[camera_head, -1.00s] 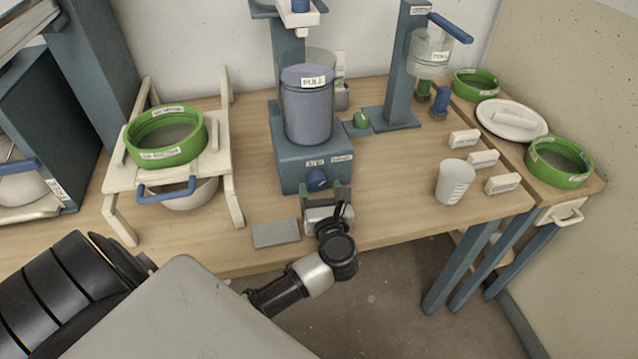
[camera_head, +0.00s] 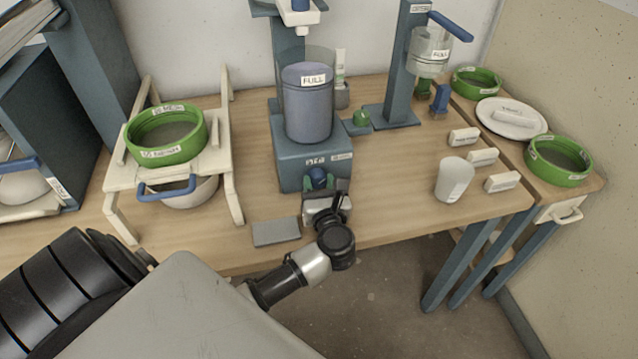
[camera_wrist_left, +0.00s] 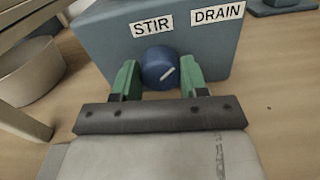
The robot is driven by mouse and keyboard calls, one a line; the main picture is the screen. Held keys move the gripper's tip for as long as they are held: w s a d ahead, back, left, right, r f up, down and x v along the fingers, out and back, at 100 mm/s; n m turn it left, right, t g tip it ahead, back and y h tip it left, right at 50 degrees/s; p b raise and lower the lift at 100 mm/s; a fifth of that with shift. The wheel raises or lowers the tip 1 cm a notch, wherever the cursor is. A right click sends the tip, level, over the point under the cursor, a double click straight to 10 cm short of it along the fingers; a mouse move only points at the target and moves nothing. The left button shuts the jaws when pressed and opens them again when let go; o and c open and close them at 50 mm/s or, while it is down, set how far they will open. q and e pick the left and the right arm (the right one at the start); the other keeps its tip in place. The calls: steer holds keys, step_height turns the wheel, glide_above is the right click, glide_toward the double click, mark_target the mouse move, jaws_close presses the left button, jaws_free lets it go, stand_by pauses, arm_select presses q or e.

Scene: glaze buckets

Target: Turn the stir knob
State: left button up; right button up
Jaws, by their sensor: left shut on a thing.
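The blue stir knob (camera_head: 318,177) is on the front of the blue-grey machine base (camera_head: 285,158), below a clear vessel with a blue-grey "FULL" container (camera_head: 308,110). My right gripper is not in view.
A grey slab (camera_head: 276,232) lies left of my left gripper near the table's front edge. A white cup (camera_head: 453,180) stands to the right. A cream rack (camera_head: 232,190) with a green sieve (camera_head: 166,152) stands at the left.

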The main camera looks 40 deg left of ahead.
arm_select(q)
steer(key=m+p, duration=0.3)
steer(key=shift+r, duration=0.15)
steer(key=shift+d+m+p, duration=0.1)
steer(key=shift+m+p, duration=1.05)
steer(key=shift+m, duration=0.65)
steer(key=shift+f, duration=0.2)
steer(key=o, duration=0.9)
steer(key=b+v, duration=0.1)
steer(key=v, duration=0.9)
steer(key=shift+s+d+r+b, duration=0.1)
steer(key=shift+s+d+b, duration=0.1)
steer(key=shift+d+b, duration=0.2)
steer(key=shift+a, duration=0.1)
